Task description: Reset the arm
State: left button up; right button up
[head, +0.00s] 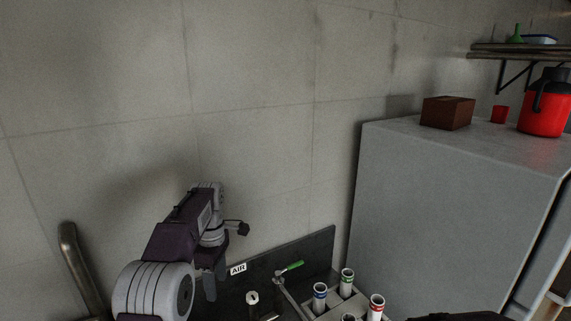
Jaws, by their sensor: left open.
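My left arm rises from the bottom left, and my left gripper (216,280) hangs from its wrist with the fingers pointing down. It is open, and nothing shows between its fingers. It is in front of the grey wall, to the left of a white label reading AIR. My right gripper does not show.
A dark panel with the AIR label (238,269) and a green-handled valve (289,267) stands low by the wall. Several capped tubes (347,280) stand beside it. A grey cabinet (445,190) at right carries a brown box (447,112), red cup (500,114) and red jug (544,108).

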pick_arm(q)
jog(key=s+f+m+t, duration=0.1)
jog(key=s+f+m, duration=0.5)
jog(key=s, duration=0.5)
jog(key=s+f+m+t, duration=0.1)
jog(key=s+f+m, duration=0.5)
jog(key=s+m, duration=0.4)
jog(key=shift+s+d, duration=0.4)
jog(key=shift+s, duration=0.3)
jog(key=shift+s, duration=0.15)
